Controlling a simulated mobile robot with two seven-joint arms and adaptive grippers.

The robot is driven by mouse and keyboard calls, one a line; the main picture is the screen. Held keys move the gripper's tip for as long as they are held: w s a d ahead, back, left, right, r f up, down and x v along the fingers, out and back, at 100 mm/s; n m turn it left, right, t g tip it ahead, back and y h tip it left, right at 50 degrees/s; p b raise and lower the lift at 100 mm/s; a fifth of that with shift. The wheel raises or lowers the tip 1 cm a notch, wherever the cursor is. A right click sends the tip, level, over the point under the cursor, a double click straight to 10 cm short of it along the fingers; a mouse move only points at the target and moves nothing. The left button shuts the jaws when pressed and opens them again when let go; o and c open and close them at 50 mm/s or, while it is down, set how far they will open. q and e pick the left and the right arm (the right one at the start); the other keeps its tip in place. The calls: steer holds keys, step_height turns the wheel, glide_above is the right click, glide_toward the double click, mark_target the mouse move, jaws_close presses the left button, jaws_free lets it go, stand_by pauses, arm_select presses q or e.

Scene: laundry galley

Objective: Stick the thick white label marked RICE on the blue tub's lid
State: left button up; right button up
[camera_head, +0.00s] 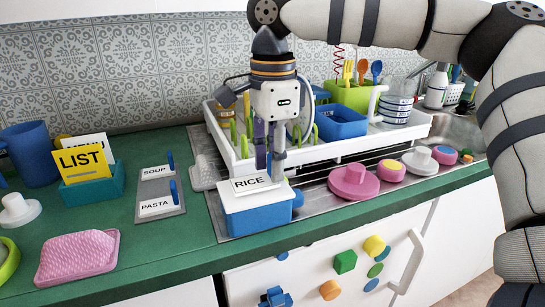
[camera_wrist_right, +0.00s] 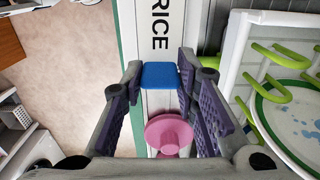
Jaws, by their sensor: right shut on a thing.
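The blue tub (camera_head: 258,219) with a white lid (camera_head: 262,198) stands at the front of the steel drainer area, near the counter edge. The white label marked RICE (camera_head: 250,184) is over the back part of the lid; I cannot tell whether it touches. My right gripper (camera_head: 270,168) points down over the tub, shut on the label's blue tab. In the right wrist view the blue tab (camera_wrist_right: 160,75) sits between the fingertips, with the RICE lettering (camera_wrist_right: 158,25) beyond it. My left gripper is not in view.
The white dish rack (camera_head: 395,133) stands close behind the tub. A pink knobbed lid (camera_head: 353,182) lies to its right. A grey plate (camera_head: 160,191) with SOUP and PASTA labels and a pink sponge-like block (camera_head: 77,256) are to the left. Green counter (camera_head: 200,228) is clear between.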

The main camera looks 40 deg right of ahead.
steer(key=shift+f, duration=0.4)
stand_by(0.8)
steer(key=o, duration=0.9)
steer(key=shift+r, duration=3.05)
